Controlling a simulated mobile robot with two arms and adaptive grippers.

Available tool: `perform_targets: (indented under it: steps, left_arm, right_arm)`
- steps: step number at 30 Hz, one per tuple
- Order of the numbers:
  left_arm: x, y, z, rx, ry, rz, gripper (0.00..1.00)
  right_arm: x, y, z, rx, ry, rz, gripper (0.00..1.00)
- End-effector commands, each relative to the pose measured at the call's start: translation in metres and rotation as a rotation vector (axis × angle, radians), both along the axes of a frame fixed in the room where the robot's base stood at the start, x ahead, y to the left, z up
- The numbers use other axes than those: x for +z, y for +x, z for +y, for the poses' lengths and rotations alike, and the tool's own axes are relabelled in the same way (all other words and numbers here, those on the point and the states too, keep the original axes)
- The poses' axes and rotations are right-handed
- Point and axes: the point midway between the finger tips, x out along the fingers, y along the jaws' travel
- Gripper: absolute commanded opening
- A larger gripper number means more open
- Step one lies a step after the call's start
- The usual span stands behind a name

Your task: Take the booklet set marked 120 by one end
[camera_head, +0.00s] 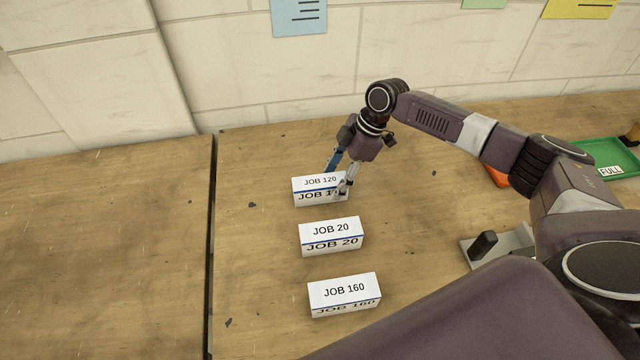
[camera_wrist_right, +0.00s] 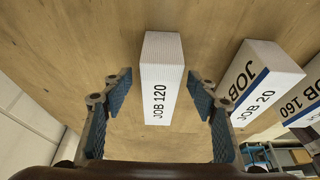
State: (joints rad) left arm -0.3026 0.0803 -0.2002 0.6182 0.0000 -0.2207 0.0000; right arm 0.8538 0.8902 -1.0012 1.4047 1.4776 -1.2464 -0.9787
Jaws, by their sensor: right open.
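The booklet set marked JOB 120 (camera_head: 308,187) is a white block on the wooden table, farthest back of a column of three. My right gripper (camera_head: 338,178) is open at its right-hand end, one finger behind it and one at its front face, partly hiding the label. In the right wrist view the JOB 120 block (camera_wrist_right: 162,62) stretches ahead between the open fingers (camera_wrist_right: 162,95), with a gap on both sides. It does not look gripped. My left gripper is not in view.
The JOB 20 block (camera_head: 331,237) and the JOB 160 block (camera_head: 344,293) lie nearer the front. A green tray (camera_head: 610,155) with a FULL label stands at the right. A grey metal device (camera_head: 490,245) sits right of the blocks. The table's left part is bare.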

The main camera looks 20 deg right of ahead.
Motion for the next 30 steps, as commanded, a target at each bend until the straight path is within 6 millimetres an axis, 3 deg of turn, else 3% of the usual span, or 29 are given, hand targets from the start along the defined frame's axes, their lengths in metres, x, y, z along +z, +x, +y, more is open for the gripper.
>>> perform_targets:
  steps: [9, 23, 30]
  left_arm:
    - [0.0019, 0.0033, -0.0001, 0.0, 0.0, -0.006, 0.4]
    - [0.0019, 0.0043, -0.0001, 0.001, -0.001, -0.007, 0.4]
    - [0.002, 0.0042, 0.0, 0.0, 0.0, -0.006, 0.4]
  right_arm:
    - [-0.0069, 0.0003, 0.002, 0.0, -0.001, 0.0, 0.53]
    - [-0.0063, 0.0005, 0.002, 0.0, 0.0, 0.0, 0.02]
    - [-0.005, 0.0013, 0.0023, -0.001, 0.001, -0.002, 0.0]
